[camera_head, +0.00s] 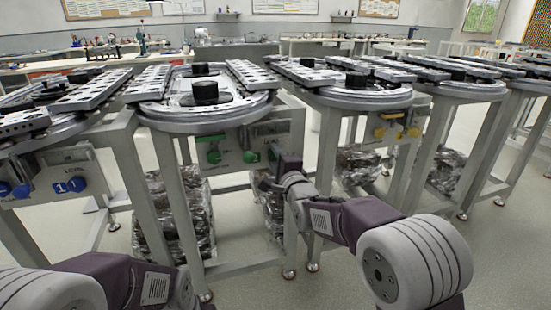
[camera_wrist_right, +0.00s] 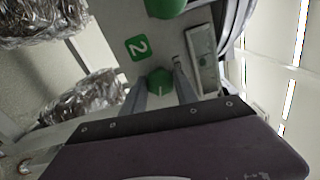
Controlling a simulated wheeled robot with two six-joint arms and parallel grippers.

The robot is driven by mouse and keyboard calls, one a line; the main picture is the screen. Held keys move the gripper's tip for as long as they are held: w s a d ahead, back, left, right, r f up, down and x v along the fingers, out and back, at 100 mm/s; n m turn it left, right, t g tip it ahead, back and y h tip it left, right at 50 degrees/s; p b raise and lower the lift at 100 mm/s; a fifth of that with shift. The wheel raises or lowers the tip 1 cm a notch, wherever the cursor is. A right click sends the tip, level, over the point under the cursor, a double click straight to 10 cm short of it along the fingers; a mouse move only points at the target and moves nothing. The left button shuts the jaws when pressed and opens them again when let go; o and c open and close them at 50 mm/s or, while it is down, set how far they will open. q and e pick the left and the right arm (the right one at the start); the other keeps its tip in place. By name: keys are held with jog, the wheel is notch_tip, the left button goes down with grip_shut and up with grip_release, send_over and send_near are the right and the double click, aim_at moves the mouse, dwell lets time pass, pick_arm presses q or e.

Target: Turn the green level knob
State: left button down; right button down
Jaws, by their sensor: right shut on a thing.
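The green track's front panel (camera_head: 235,139) carries two green knobs with a green "2" label (camera_head: 252,157) between them. The right-hand one, the green level knob (camera_wrist_right: 160,81), sits between the two fingers of my right gripper (camera_wrist_right: 160,92), which is shut on it. In the head view my right gripper (camera_head: 273,168) reaches the panel's right end and hides much of that knob. The other green knob (camera_head: 214,157) is free at the left; it also shows at the top of the wrist view (camera_wrist_right: 165,7). My left arm shows at the lower left, its gripper out of view.
The oval track table (camera_head: 205,110) stands above the panel. A panel with blue knobs (camera_head: 62,178) is at the left, one with yellow knobs (camera_head: 397,127) at the right. Metal legs (camera_head: 180,200) stand around the panel. Wrapped bundles (camera_head: 173,225) lie below. Open floor is in front.

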jog(key=shift+m, duration=0.8)
jog(key=c, duration=0.9)
grip_release()
jog(key=shift+c, duration=0.2)
jog(key=p+v, duration=0.2)
jog(key=v, duration=0.7)
jog(key=shift+p, duration=0.35)
